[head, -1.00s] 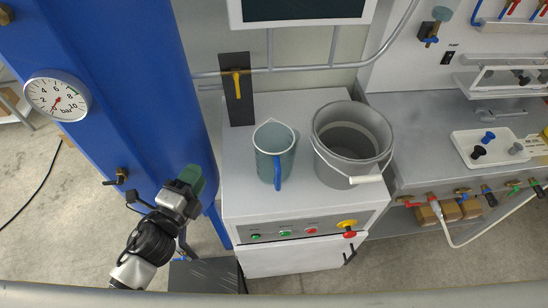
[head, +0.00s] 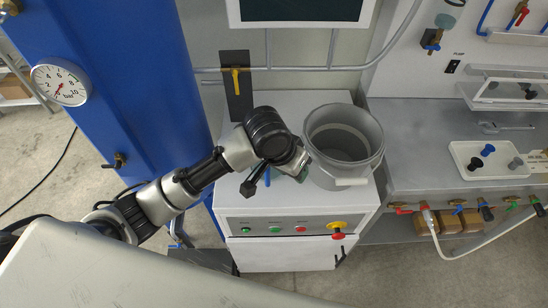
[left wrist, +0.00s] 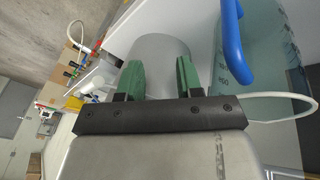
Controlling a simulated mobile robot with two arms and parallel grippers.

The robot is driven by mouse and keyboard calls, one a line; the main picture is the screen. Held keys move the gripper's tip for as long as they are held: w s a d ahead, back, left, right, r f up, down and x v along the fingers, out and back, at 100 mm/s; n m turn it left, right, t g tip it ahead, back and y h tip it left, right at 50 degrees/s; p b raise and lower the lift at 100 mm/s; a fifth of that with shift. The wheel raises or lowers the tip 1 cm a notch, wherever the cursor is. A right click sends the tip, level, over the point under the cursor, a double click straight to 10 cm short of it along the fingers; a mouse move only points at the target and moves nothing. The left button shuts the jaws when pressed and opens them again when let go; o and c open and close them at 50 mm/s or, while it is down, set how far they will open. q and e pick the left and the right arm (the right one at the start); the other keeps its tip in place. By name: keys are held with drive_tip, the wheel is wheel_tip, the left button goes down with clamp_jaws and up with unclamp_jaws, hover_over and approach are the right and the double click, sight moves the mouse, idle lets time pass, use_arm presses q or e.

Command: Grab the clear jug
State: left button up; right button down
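The clear jug (left wrist: 277,55) is bluish, with printed marks and a blue handle (left wrist: 236,45); it stands at the right of the left wrist view. In the head view my left arm hides nearly all of it. My left gripper (left wrist: 159,80) has two green fingers, apart with nothing held between them. The jug and its handle are to the right of the fingers in the left wrist view, outside the gap. In the head view the gripper (head: 301,170) is over the white cabinet top, close to the bucket's left side. My right gripper is not in view.
A grey bucket (head: 318,163) stands right of my left gripper on the white cabinet (head: 240,205); whether they touch is unclear. A blue column (head: 140,90) with a gauge stands left. A bench with a white tray (head: 462,160) is at right.

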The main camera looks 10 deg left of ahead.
use_arm(q)
drive_tip(key=w+a+r+n+g+y, duration=0.25)
drive_tip(key=w+a+r+y, duration=0.2)
drive_tip(key=w+r, duration=0.35)
drive_tip(key=shift+n+h, duration=0.35)
drive_tip(key=shift+h, duration=0.1)
wheel_tip(320, 180, down, 9)
drive_tip(key=shift+s+d+r+p, duration=0.1)
drive_tip(key=shift+p, duration=1)
drive_tip(key=shift+f, duration=0.45)
clamp_jaws()
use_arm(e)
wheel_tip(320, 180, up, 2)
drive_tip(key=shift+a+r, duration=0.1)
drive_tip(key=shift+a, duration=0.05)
